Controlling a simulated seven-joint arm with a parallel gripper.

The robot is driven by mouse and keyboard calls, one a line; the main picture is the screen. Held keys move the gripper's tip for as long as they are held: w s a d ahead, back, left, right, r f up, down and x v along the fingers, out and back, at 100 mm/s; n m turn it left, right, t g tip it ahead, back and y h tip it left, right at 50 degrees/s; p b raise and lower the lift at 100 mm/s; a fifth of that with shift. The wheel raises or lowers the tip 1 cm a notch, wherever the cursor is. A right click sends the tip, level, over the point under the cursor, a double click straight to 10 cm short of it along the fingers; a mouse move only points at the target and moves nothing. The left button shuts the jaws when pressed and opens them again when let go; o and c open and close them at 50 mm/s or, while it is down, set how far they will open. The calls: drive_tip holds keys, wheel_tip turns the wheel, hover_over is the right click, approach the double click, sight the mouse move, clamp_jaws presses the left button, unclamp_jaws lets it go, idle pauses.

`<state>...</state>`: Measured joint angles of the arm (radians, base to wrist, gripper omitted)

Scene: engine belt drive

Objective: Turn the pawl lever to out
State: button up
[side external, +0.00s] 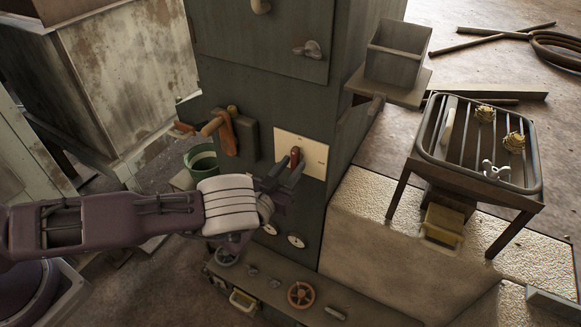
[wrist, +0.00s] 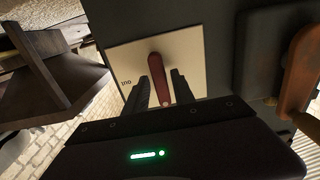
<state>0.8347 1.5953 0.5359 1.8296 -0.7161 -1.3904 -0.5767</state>
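The pawl lever is a red handle (side external: 295,157) on a cream plate (side external: 316,154) on the dark cabinet front. In the wrist view the lever (wrist: 159,66) stands near the middle of the plate (wrist: 132,58). A small label (wrist: 126,82), upside down there and seeming to read "out", is at the plate's left. My gripper (side external: 284,173) is right at the lever. In the wrist view its fingers (wrist: 165,77) are apart, one on each side of the lever.
A brown-handled item (side external: 228,134) hangs left of the plate, above a green bucket (side external: 202,162). Dials (side external: 296,240) and a red handwheel (side external: 301,295) are below. A shelf with a grey box (side external: 397,54) juts out at the right, near a rack table (side external: 478,143).

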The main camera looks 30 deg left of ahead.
clamp_jaws()
drive_tip(key=shift+m, duration=0.4)
drive_tip(key=m, duration=0.6)
drive_tip(key=shift+a+m, duration=0.1)
drive_tip(key=shift+m, duration=0.2)
drive_tip(key=m, duration=0.5)
drive_tip(key=shift+a, duration=0.1)
drive_tip(key=m, duration=0.5)
drive_tip(key=shift+r, duration=0.15)
drive_tip(key=shift+m, duration=0.3)
